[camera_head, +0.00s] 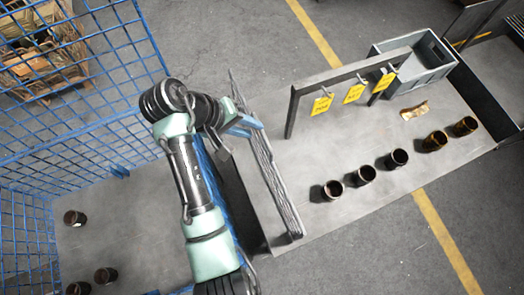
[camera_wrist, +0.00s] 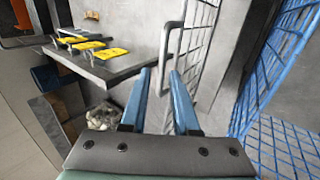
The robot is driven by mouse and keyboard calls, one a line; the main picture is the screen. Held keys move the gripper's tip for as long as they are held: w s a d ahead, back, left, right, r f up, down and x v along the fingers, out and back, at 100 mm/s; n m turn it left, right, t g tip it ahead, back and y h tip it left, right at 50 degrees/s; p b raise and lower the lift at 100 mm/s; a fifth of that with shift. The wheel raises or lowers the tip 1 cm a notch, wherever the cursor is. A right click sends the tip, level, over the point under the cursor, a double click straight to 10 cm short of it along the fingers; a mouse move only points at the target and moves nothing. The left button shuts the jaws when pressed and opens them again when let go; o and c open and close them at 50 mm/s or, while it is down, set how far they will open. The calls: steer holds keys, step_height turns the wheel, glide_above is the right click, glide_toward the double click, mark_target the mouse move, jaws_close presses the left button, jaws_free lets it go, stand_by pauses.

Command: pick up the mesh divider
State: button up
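The mesh divider (camera_head: 276,185) is a tall, narrow grey wire panel. My gripper (camera_head: 247,123) is at the divider's upper part in the head view. In the wrist view the blue fingers of my gripper (camera_wrist: 159,72) are apart, with the lower end of the bar showing between or just beyond their tips. I cannot tell whether they touch it.
The blue wire cage (camera_head: 105,125) stands left, with a few dark cups inside. The grey table (camera_head: 330,215) holds several dark cups, a rack with yellow tags (camera_head: 354,93), and a grey crate (camera_head: 420,68).

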mark_target(261, 132)
steer(key=shift+x, duration=1)
steer(key=shift+w+a+p+x, duration=0.1)
steer(key=shift+p+x, duration=0.5)
steer(key=shift+x, duration=0.6)
steer(key=shift+w+a+p+x, duration=0.15)
steer(key=shift+p+x, duration=0.4)
steer(key=shift+x, duration=0.7)
steer(key=shift+s+f, duration=0.1)
jaws_close()
